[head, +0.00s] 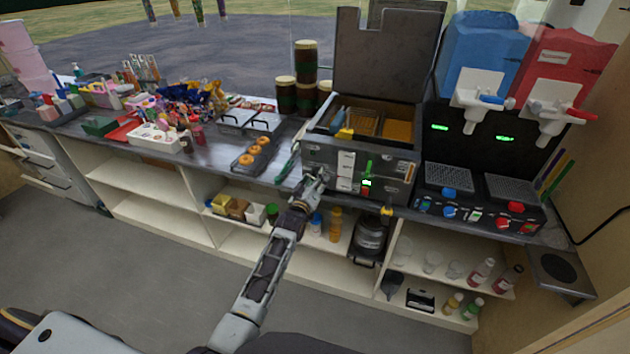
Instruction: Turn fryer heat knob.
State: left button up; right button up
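The fryer (317,153) is a dark metal box on the counter, with its lid raised and yellow oil inside. Its front panel has white labels, a green light and a red mark. My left gripper (318,178) is at the lower left of this front panel, very close to it or touching it. The gripper is small in the view, and I cannot tell whether its fingers are open or shut. I cannot make out the heat knob clearly; the gripper covers part of the panel. My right gripper is not in view.
A slush machine (487,60) with blue and red tanks stands right of the fryer. A tray with doughnuts (252,152) lies to the left. Dark canisters (306,62) stand behind. Shelves below the counter hold bottles and a black pot (370,236). The grey floor in front is clear.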

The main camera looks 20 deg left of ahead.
pick_arm(q)
jog(key=s, duration=1.2)
jog(key=shift+a, duration=0.2)
dwell(0.8)
dwell(0.7)
